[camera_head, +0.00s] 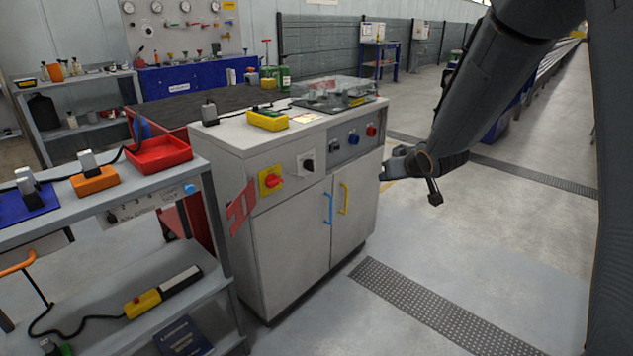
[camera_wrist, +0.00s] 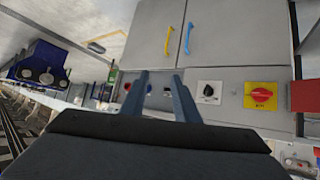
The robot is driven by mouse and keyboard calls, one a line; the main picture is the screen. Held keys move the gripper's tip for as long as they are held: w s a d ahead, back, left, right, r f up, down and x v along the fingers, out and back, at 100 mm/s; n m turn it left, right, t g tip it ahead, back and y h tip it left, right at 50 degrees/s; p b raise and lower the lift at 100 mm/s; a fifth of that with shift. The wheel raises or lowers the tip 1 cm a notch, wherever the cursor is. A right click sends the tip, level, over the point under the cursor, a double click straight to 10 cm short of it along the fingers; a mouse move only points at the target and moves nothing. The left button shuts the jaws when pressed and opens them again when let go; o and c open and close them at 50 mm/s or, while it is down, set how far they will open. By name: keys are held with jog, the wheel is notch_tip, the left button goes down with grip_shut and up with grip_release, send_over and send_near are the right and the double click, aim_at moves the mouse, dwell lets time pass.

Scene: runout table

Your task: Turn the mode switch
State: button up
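A black rotary knob on a white square plate (camera_head: 307,165), which looks like the mode switch, sits on the upper front panel of the grey cabinet (camera_head: 290,235). In the upside-down wrist view the black knob (camera_wrist: 209,91) is right of my fingers. A red rotary switch on a yellow plate (camera_head: 271,181) is beside it, and also shows in the wrist view (camera_wrist: 261,95). My gripper (camera_wrist: 161,82) is open and empty, its two fingers apart. In the head view my gripper (camera_head: 388,170) is at the cabinet's right side, away from the knob.
A darker panel with several round buttons (camera_head: 353,139) is right of the knob. Blue (camera_head: 328,208) and yellow (camera_head: 344,197) door handles are below. A yellow box (camera_head: 267,120) and a clear cover (camera_head: 335,92) are on top. A cluttered bench (camera_head: 120,196) stands left. Floor right of the cabinet is clear.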

jog(key=w+a+f+n+t+y+b, duration=0.2)
jog(key=w+a+f+y+b, duration=0.2)
jog(key=w+a, duration=0.4)
jog(key=n+g+y+b, duration=0.1)
jog(key=n+y+b, duration=0.45)
jog(key=y, duration=0.25)
send_near(310, 165)
jog(key=b+x, duration=0.1)
jog(key=x, duration=0.6)
jog(key=shift+w+r+m, duration=0.3)
jog(key=shift+m, duration=0.05)
jog(key=shift+d, duration=0.1)
jog(key=shift+c, duration=0.4)
grip_shut()
